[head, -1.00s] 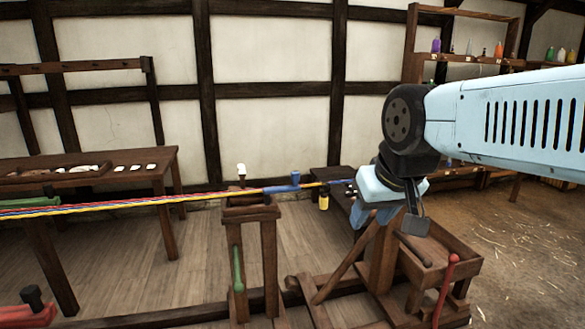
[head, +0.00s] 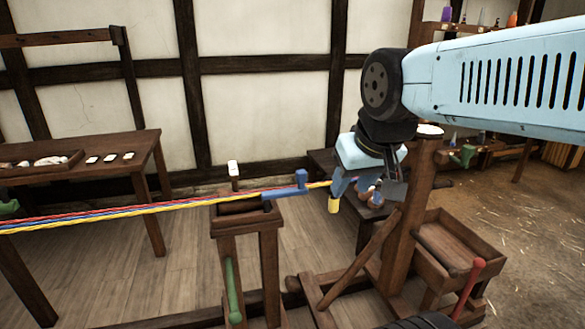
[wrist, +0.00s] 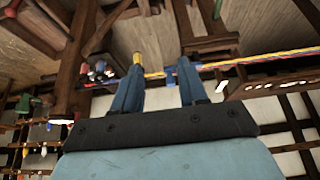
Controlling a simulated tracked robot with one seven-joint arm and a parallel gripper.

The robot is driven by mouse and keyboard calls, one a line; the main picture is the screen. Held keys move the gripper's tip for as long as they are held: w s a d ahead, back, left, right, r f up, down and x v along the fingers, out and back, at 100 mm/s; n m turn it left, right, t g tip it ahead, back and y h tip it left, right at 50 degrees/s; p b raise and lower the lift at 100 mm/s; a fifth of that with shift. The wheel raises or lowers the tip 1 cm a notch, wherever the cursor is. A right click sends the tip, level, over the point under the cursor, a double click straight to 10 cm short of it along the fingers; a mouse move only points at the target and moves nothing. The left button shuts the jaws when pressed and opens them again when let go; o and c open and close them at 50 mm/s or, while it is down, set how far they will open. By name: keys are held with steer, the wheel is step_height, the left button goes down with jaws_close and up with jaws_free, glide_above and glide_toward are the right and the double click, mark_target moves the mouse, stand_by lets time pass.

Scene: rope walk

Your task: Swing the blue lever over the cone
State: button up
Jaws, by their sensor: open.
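The blue lever (head: 301,179) stands up from a blue bar at the right end of the wooden trestle, beside the coloured strands (head: 130,213). My gripper (head: 353,200) is open and empty, just right of the lever and apart from it in the head view. In the wrist view, both blue fingers (wrist: 155,75) are spread, and the blue lever (wrist: 171,79) shows near the right fingertip. A yellow cylinder (head: 333,205) hangs by one finger, and whether it touches is unclear.
The wooden trestle (head: 238,222) carries a white-topped peg (head: 233,169) and a green handle (head: 233,290). A post and tray stand (head: 455,240), with a red-knobbed lever (head: 470,288), is at the right. A table (head: 95,152) stands at the left. Open floor lies far right.

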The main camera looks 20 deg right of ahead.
steer(key=shift+o, duration=1.3)
steer(key=shift+w+r, duration=0.1)
steer(key=shift+w, duration=0.05)
steer(key=shift+w+r+m, duration=0.2)
steer(key=shift+w+m, duration=0.1)
steer(key=w+r+m+g, duration=0.35)
steer(key=w+m, duration=0.45)
steer(key=w, duration=0.4)
steer(key=m+g, duration=0.2)
steer(key=m, duration=0.7)
glide_toward(301, 171)
step_height(301, 171, down, 10)
steer(key=shift+s+r, duration=0.1)
jaws_close()
